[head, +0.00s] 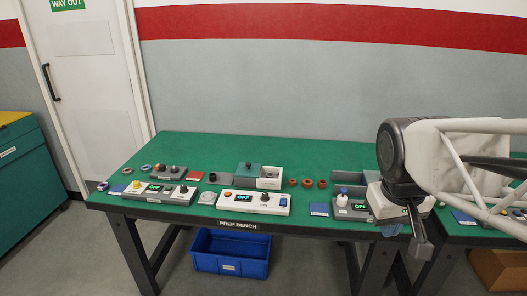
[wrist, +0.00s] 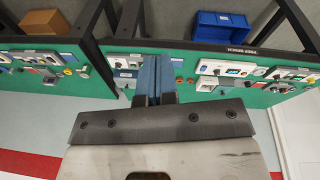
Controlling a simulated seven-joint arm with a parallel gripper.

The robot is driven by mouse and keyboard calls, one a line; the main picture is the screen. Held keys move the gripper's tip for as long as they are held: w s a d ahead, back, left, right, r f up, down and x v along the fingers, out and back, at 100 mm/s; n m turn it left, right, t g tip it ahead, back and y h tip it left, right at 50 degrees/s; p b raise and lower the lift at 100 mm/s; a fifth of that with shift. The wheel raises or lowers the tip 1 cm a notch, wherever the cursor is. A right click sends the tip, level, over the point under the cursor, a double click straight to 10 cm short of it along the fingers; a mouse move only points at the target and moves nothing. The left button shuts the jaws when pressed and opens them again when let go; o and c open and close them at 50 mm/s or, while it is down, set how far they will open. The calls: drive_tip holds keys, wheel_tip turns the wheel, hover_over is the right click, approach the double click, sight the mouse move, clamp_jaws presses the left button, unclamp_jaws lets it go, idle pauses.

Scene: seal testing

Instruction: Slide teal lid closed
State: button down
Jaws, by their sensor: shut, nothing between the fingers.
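The teal lid (head: 247,170) is a flat square with a small dark knob, near the middle of the bench in the head view. It sits at the left part of a small white box (head: 269,183). The box's right part is uncovered and shows its inside. My gripper (head: 421,250) points down at the bench's front right edge, far to the right of the lid and apart from it. In the wrist view its blue-grey fingers (wrist: 156,68) are together, with nothing held.
The green bench (head: 190,147) carries a white panel with an orange button (head: 254,203) in front of the box. Several brown rings (head: 307,183) lie right of the box, with a grey tray (head: 350,180) beyond. A blue bin (head: 230,253) stands below. The bench's back strip is clear.

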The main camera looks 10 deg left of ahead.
drive_tip(key=w+a+n+h, duration=0.1)
drive_tip(key=w+a+n, duration=0.4)
drive_tip(key=w, duration=0.7)
drive_tip(key=w+a+r+n+h, duration=0.1)
drive_tip(key=w+a+n, duration=0.1)
drive_tip(key=w+a, duration=0.7)
drive_tip(key=w+a+n+h, duration=0.1)
drive_tip(key=w+a+n, duration=0.3)
drive_tip(key=w, duration=1)
drive_tip(key=w+a+f+n+h, duration=0.1)
drive_tip(key=w+a+f+n, duration=0.2)
drive_tip(key=w+a+f, duration=0.3)
drive_tip(key=w+a+f+n+t+h, duration=0.1)
drive_tip(key=w+a+f+n, duration=0.2)
drive_tip(key=a, duration=1.2)
drive_tip(key=w+a+f+n+h, duration=0.1)
drive_tip(key=w+a+f+n, duration=0.3)
drive_tip(key=w+a+f, duration=0.6)
drive_tip(key=shift+w+a+t+h, duration=0.3)
drive_tip(key=shift+w+a, duration=0.35)
drive_tip(key=shift+a, duration=0.2)
drive_tip(key=shift+d, duration=0.1)
